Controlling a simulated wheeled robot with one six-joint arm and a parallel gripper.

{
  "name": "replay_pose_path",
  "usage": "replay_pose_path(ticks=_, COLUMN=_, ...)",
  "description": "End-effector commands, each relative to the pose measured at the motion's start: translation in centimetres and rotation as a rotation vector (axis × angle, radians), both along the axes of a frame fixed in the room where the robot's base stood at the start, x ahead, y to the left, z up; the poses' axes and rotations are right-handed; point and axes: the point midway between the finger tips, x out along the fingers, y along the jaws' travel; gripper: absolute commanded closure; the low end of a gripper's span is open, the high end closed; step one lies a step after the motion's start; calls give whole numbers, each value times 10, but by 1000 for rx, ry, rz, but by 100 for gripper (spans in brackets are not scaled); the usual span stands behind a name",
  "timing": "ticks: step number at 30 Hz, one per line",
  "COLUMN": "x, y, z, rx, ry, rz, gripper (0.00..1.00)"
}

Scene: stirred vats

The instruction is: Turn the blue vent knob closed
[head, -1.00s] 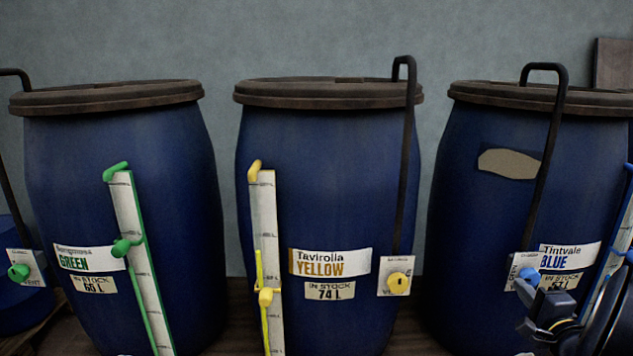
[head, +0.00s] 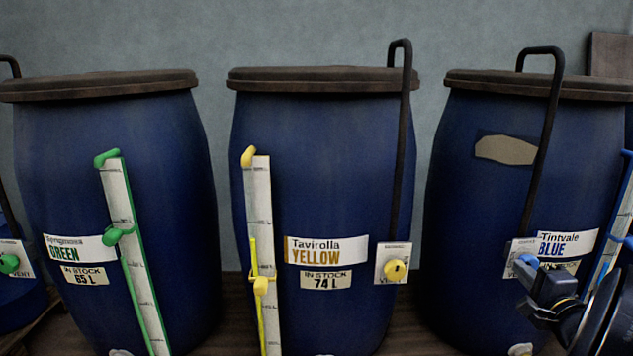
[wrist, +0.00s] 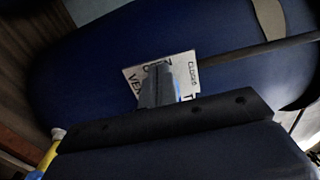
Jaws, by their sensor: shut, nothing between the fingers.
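The blue vent knob (head: 527,262) sits on a white plate (head: 513,256) on the front of the right vat, labelled Tintvale BLUE (head: 575,244). My gripper (head: 535,276) is at the knob, its fingertips overlapping the knob's lower edge in the head view. In the wrist view my shut fingers (wrist: 157,86) lie in front of the vent plate (wrist: 185,70), where "VENT" and "CLOSED" lettering partly shows.
A dark pipe (head: 541,150) runs from the vat's lid down to the plate. A blue-edged gauge (head: 612,240) stands right of my gripper. The yellow vat (head: 330,180) has its own yellow knob (head: 396,270). The green vat (head: 110,190) stands at left.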

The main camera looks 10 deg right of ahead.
Motion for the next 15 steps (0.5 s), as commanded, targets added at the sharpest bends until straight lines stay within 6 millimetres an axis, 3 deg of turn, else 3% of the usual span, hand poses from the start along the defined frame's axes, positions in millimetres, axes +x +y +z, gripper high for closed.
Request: replay_pose_path(ticks=15, x=-1, y=-2, z=5, rx=-1, ry=0, rz=-3, gripper=100)
